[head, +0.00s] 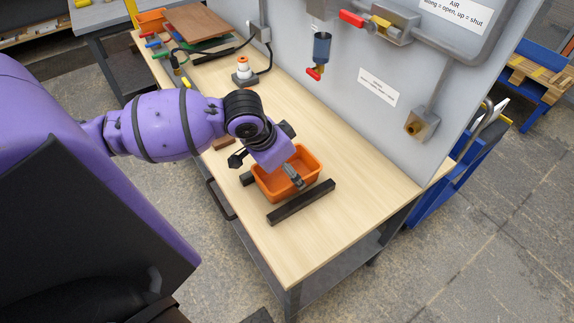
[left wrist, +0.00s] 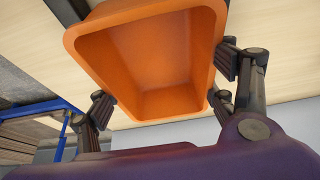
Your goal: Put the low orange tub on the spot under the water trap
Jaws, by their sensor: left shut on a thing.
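I cannot tell whether the tub is lifted. The water trap (head: 322,47), a blue bowl with a red handle below, hangs on the grey panel. No marking shows on the bench under it. My right gripper is out of view.
A white and orange beacon-like device (head: 243,70) stands farther back. Another orange bin (head: 152,19) and brown boards (head: 200,25) are at the far end. Bench below the trap is clear.

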